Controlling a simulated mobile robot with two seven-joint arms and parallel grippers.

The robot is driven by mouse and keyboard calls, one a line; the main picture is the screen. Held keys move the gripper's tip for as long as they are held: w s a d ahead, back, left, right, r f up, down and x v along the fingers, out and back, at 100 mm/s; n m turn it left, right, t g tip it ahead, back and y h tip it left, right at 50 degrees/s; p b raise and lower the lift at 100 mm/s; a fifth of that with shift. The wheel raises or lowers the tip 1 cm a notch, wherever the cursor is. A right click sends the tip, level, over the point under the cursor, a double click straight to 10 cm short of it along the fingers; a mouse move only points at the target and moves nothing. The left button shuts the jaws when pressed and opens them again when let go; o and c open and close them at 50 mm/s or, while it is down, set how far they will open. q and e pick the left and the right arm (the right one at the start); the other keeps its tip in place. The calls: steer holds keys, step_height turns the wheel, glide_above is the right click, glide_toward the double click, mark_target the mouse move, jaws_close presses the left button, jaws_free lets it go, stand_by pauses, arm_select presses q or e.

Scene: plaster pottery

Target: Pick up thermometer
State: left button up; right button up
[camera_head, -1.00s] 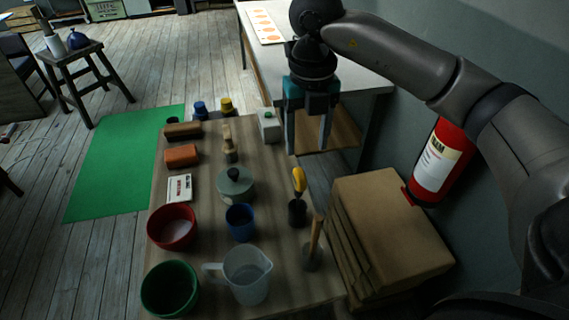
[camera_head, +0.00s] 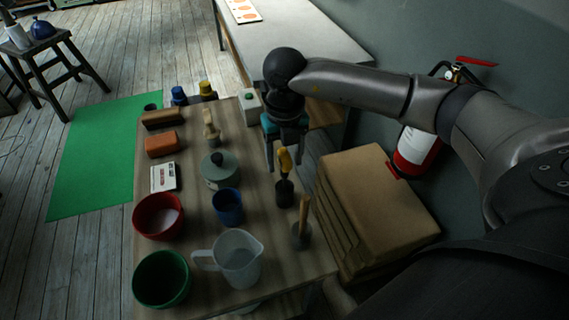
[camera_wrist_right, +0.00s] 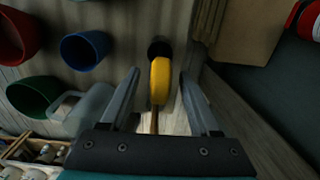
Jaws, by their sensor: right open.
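The thermometer appears to be the yellow-bodied tool (camera_head: 285,160) standing upright in a small black cup (camera_head: 284,193) near the right edge of the wooden table. In the right wrist view its yellow body (camera_wrist_right: 160,80) shows with a thin brown stem, and the dark cup (camera_wrist_right: 160,47) is behind it. My right gripper (camera_head: 284,167) is open above the cup, fingers pointing down. In the wrist view the yellow body lies between the open fingers (camera_wrist_right: 160,77), with gaps on both sides and no clear contact. My left gripper is out of view.
A wooden-handled tool (camera_head: 304,212), clear jug (camera_head: 239,257), blue cup (camera_head: 228,207) and lidded grey-green pot (camera_head: 216,171) stand nearby. Red (camera_head: 158,217) and green (camera_head: 162,279) bowls are farther left. Stacked brown boxes (camera_head: 378,205) adjoin the table's right side.

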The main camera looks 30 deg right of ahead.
mark_target(285, 179)
steer(key=shift+f, duration=1.4)
steer(key=shift+w, duration=0.1)
steer(key=shift+c, duration=0.4)
jaws_close()
